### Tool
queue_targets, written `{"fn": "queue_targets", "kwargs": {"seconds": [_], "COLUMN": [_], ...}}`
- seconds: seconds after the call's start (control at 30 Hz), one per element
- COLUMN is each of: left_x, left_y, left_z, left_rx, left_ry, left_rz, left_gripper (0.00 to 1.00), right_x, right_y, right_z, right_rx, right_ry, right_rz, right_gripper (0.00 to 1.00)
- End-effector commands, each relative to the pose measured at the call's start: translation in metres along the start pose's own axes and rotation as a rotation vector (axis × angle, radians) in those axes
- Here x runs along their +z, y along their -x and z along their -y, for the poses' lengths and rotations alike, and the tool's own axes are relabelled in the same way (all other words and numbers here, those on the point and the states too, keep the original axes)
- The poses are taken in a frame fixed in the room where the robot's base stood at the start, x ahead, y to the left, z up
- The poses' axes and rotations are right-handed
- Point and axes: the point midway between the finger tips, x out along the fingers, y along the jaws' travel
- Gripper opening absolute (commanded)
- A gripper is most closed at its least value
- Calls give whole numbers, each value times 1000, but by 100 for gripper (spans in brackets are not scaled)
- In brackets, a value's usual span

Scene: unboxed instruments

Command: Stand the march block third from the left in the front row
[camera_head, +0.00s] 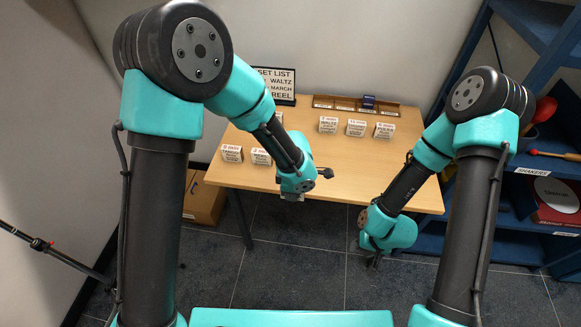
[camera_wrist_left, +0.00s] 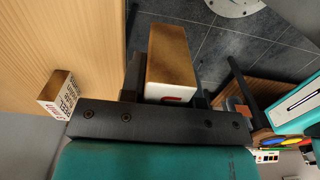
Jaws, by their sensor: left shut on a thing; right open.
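My left gripper (camera_head: 292,196) is near the table's front edge, shut on a wooden block (camera_wrist_left: 172,55). The block has a white face with a red mark; its name is unreadable, so I cannot confirm it is the march block. My gripper hides it in the head view. At the front left stand a block that seems to read TANGO (camera_head: 232,154) and a second labelled block (camera_head: 261,157). Farther back stand a WALTZ block (camera_head: 328,125), an unreadable block (camera_head: 356,128) and a POLKA block (camera_head: 385,131). My right gripper (camera_head: 375,262) is open and empty, in front of the table.
A set list sign (camera_head: 275,82) shows WALTZ, MARCH and REEL. The table (camera_head: 350,165) is clear at front right. Blue shelves (camera_head: 515,190) stand at the right.

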Motion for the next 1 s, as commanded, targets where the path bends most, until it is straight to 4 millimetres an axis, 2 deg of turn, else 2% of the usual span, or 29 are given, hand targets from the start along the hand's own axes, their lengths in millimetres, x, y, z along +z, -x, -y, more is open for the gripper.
{"fn": "queue_targets", "kwargs": {"seconds": [0.2, 0.33, 1.0], "left_x": [0, -2, -20], "left_y": [0, -2, -14], "left_z": [-3, -16, -140], "left_rx": [0, 2, 1], "left_ry": [1, 4, 2], "left_rz": [0, 0, 1], "left_gripper": [5, 5, 5], "right_x": [0, 0, 0], "right_y": [0, 0, 0], "right_z": [0, 0, 0], "right_rx": [0, 0, 0], "right_ry": [0, 0, 0], "right_rz": [0, 0, 0], "right_gripper": [43, 43, 43]}}
